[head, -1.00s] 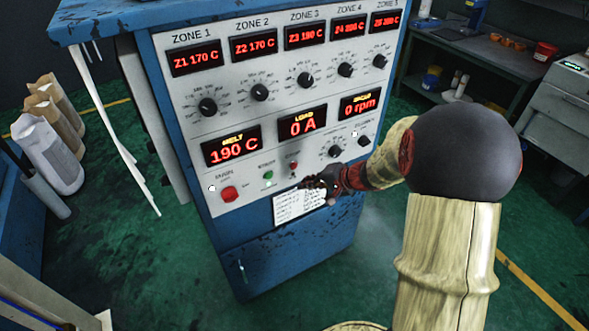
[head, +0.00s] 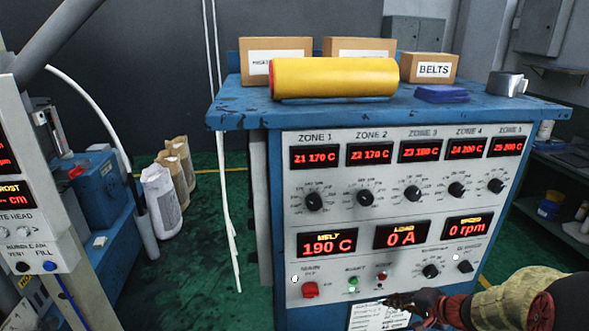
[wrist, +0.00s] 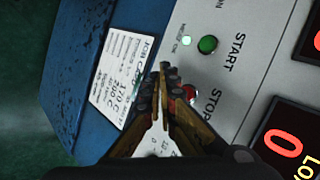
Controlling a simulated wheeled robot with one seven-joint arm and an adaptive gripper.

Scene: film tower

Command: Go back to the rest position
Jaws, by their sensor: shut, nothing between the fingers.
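My gripper (head: 390,300) is at the lower edge of the white control panel (head: 340,225), beside the paper label (head: 372,314). In the wrist view my gripper (wrist: 163,72) has its fingertips together with nothing between them. The fingers overlap the red stop button (wrist: 188,92) in that view; whether they touch it I cannot tell. The green start button (wrist: 208,44) is just beyond the tips, with a small lit green lamp next to it. The panel reads melt 190 C, load 0 A and 0 rpm.
The blue cabinet (head: 262,128) carries a yellow roll (head: 335,78) and a box marked belts (head: 430,68). Another control panel (head: 22,195) stands at the left. Several sacks (head: 163,200) stand on green floor. A shelf (head: 560,165) is at the right.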

